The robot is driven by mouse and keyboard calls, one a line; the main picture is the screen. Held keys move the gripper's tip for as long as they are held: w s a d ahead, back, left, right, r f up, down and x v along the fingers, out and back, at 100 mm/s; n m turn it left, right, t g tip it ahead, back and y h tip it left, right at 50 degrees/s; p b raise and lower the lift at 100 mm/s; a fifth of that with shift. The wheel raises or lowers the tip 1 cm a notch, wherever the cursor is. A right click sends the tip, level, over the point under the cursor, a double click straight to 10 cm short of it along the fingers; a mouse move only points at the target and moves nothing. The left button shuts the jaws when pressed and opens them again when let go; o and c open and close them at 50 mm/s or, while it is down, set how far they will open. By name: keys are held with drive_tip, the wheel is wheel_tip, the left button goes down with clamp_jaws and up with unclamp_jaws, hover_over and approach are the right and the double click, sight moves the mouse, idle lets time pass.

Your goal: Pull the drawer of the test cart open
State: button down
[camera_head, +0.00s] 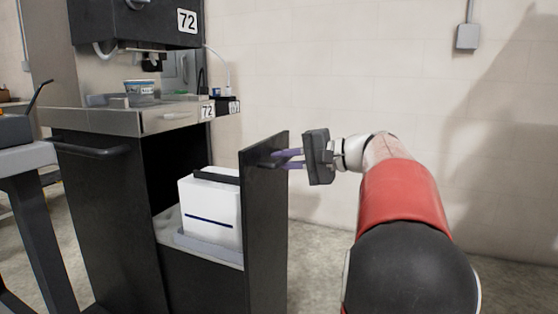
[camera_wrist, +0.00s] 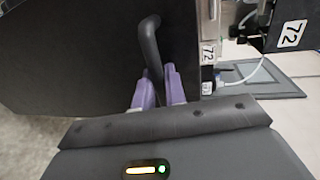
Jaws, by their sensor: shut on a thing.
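The test cart (camera_head: 100,200) is a dark cabinet at the left in the head view. Its drawer (camera_head: 265,220) stands pulled out, with its tall black front panel well clear of the cabinet. A white box (camera_head: 209,205) with a dark stripe sits inside the drawer. My gripper (camera_head: 285,158) is at the upper part of the front panel, its purple fingers reaching the panel's outer face. In the wrist view the purple fingers (camera_wrist: 158,88) are shut on the dark bar handle (camera_wrist: 149,45). The head view mostly hides the handle.
The cart's steel top (camera_head: 150,121) carries a tub (camera_head: 139,91) and other small items. A grey table (camera_head: 25,160) stands at the left edge. A pale wall (camera_head: 320,60) lies behind. Bare floor shows to the right of the drawer.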

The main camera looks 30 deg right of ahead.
drive_tip(key=shift+f, duration=0.1)
drive_tip(key=c, duration=1.8)
unclamp_jaws()
drive_tip(key=shift+d, duration=0.1)
drive_tip(key=p+v, duration=0.1)
drive_tip(key=v, duration=0.6)
drive_tip(key=shift+s+d, duration=0.2)
drive_tip(key=shift+s, duration=0.1)
